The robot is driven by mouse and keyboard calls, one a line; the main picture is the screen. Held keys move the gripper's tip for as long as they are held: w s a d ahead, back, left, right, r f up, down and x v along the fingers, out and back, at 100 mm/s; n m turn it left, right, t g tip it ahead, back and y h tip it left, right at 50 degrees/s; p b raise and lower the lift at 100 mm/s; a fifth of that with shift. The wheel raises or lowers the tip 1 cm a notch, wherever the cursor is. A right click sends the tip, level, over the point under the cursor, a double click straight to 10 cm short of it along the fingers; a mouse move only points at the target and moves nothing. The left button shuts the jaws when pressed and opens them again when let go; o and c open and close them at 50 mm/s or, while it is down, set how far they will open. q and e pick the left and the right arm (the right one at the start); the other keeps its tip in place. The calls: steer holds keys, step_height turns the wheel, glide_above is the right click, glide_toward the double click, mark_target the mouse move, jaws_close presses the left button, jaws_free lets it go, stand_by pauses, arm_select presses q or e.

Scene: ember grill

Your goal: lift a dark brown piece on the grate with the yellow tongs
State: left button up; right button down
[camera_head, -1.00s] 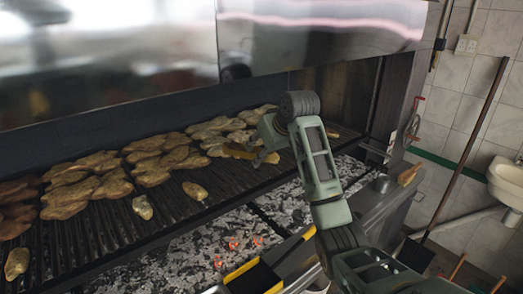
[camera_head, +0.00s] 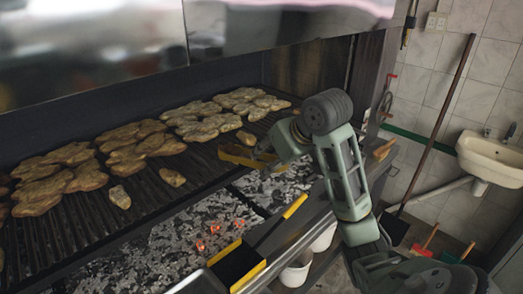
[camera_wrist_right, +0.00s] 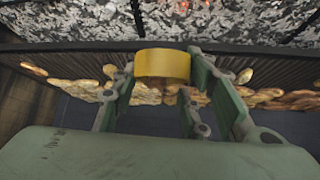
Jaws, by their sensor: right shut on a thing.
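My right gripper (camera_head: 264,150) is shut on the yellow tongs (camera_head: 238,157), above the front part of the grate at its right. In the right wrist view, the yellow tongs (camera_wrist_right: 162,66) sit between the two green fingers. Their tips are hard to make out, and I see no piece clearly held in them. Several brown and golden pieces lie on the grate (camera_head: 165,198); a small one (camera_head: 246,138) lies just behind the tongs. Darker brown pieces (camera_head: 4,190) are cut off at the left edge. My left gripper is not in view.
Glowing coals (camera_head: 200,245) lie below the grate's front edge. A black pan with yellow edges (camera_head: 248,277) and a yellow-handled tool (camera_head: 294,207) are at the front ledge. A metal hood (camera_head: 280,25) hangs above. A sink (camera_head: 490,158) is at the right.

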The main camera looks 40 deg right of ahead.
mark_target(285, 170)
steer(key=s+t+b, duration=0.2)
steer(key=b, duration=0.3)
steer(key=s+t+b, duration=0.2)
steer(key=t+b, duration=0.1)
steer(key=b, duration=0.3)
steer(key=s+t+b, duration=0.2)
steer(key=s+b, duration=0.1)
steer(key=b, duration=0.3)
steer(key=shift+a+r+t+h, duration=0.15)
steer(key=shift+a+t+h, duration=0.15)
steer(key=shift+t, duration=0.1)
steer(key=g+p, duration=0.2)
steer(key=p, duration=0.3)
steer(key=g+p, duration=0.2)
steer(key=p, duration=0.4)
steer(key=g+p, duration=0.2)
steer(key=p, duration=0.4)
steer(key=shift+d+r, duration=0.1)
steer(key=shift+r, duration=0.3)
steer(key=shift+w+f+g, duration=0.1)
steer(key=shift+f+g, duration=0.4)
steer(key=shift+g, duration=0.4)
